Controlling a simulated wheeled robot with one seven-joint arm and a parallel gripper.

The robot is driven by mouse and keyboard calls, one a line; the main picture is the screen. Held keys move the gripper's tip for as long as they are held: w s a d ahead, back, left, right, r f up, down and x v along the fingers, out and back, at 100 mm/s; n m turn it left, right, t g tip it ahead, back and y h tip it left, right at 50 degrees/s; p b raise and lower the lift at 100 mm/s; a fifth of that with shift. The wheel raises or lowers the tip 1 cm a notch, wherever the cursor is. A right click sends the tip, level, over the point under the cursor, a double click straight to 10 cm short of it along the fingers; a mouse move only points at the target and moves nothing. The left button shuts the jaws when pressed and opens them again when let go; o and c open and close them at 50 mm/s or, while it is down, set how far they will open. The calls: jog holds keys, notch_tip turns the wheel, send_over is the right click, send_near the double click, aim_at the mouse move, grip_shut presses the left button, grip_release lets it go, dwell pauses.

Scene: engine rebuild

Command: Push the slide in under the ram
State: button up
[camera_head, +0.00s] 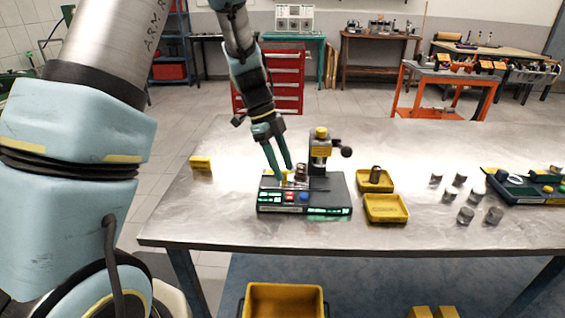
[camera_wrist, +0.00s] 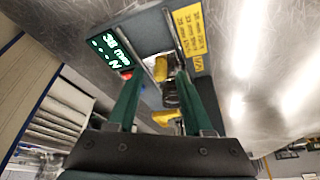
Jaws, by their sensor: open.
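The press (camera_head: 333,190) stands on the metal table, with a dark base, lit green displays and buttons on its front. Its ram head (camera_head: 320,148) sits on a post at the back, with a yellow cap and a side knob. A small metal cylinder (camera_head: 301,171) stands on the press just left of the post. The slide is mostly hidden by my fingers; a yellow piece (camera_wrist: 160,69) between metal rails in the wrist view may be part of it. My gripper (camera_head: 285,174) is open, pointing down over the left of the press, its fingers either side of that piece. Contact cannot be told.
Two yellow trays (camera_head: 386,208) stand right of the press, the rear one holding a dark cylinder (camera_head: 375,173). Several metal cylinders (camera_head: 466,215) stand farther right, beside a dark tool tray (camera_head: 520,186). A yellow block (camera_head: 200,162) lies at left. The table's front is clear.

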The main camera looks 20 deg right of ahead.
jog(key=shift+s+f, duration=0.1)
jog(key=shift+f, duration=0.2)
jog(key=shift+d, duration=0.1)
grip_shut()
dwell(1.2)
